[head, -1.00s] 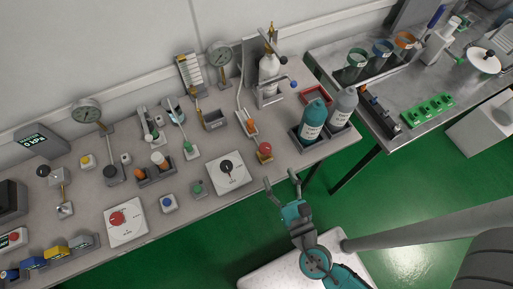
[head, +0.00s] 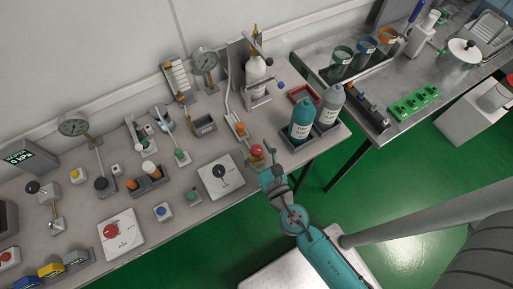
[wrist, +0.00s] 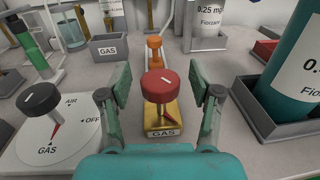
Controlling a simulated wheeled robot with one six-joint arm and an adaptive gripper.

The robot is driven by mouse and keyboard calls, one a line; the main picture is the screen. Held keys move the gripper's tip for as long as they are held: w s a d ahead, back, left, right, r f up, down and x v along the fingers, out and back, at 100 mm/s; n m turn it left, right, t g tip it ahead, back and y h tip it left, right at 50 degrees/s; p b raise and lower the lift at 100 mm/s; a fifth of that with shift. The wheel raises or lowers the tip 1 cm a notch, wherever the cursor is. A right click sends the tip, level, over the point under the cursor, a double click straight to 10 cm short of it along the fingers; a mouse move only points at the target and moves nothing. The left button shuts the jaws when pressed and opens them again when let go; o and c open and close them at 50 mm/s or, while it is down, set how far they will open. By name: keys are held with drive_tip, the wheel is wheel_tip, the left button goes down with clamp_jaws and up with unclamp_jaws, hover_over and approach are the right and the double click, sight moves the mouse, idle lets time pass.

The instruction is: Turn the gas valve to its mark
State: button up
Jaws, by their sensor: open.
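The gas valve has a round red knob (wrist: 158,85) with a short white line on top, on a brass block (wrist: 160,121) labelled GAS. In the head view the red knob (head: 257,150) is near the bench's front edge. My gripper (wrist: 158,92) is open, with one finger on each side of the knob and gaps visible. In the head view my gripper (head: 267,167) is right at the valve, covering part of it.
A black-knobbed dial (wrist: 42,98) marked AIR, OFF and GAS is close on the left. A teal bottle (head: 302,119) in a grey tray is close on the right.

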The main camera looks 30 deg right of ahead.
drive_tip(key=shift+w, duration=0.1)
drive_tip(key=c, duration=1.2)
drive_tip(key=shift+o, duration=0.2)
drive_tip(key=shift+d+f, duration=0.1)
drive_tip(key=shift+f+n+y, duration=0.1)
drive_tip(key=shift+n+y, duration=0.4)
drive_tip(key=shift+y, duration=0.3)
drive_tip(key=shift+w+d+r+n+y, duration=0.1)
drive_tip(key=shift+r+n+y, duration=0.2)
drive_tip(key=shift+n+y, duration=0.65)
drive_tip(key=n+g+y, duration=0.1)
drive_tip(key=y, duration=0.2)
drive_tip(key=n+g+y, duration=0.1)
drive_tip(key=n+y, duration=0.1)
drive_tip(key=y, duration=0.1)
drive_tip(key=shift+n, duration=0.25)
drive_tip(key=n+g+y, duration=0.5)
drive_tip(key=g+y, duration=0.1)
drive_tip(key=y, duration=0.1)
drive_tip(key=shift+n, duration=0.4)
